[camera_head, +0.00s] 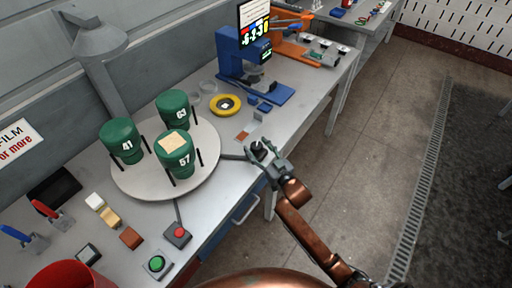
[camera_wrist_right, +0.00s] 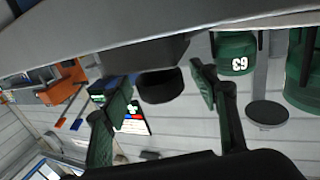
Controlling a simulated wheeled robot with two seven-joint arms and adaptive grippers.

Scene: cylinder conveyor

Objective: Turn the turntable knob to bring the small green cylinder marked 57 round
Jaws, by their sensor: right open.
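The round grey turntable (camera_head: 140,187) stands on the workbench and carries three green cylinders. The cylinder marked 57 (camera_head: 176,163) is at its near right, with a beige square patch on top; the cylinder marked 41 (camera_head: 118,148) is at the left. The cylinder marked 63 (camera_head: 174,108) is at the back and also shows in the wrist view (camera_wrist_right: 236,52). A dark knob (camera_wrist_right: 160,86) sits at the end of a bar (camera_head: 234,157) reaching right from the turntable. My right gripper (camera_head: 263,151) is open, its fingers on either side of the knob; contact cannot be told. My left gripper is not in view.
A red button (camera_head: 177,234) and a green button (camera_head: 156,264) stand near the front edge. Several small blocks (camera_head: 109,217) lie left of them. A yellow ring (camera_head: 225,105) and a blue machine (camera_head: 231,62) stand behind the knob. Open floor lies right of the bench.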

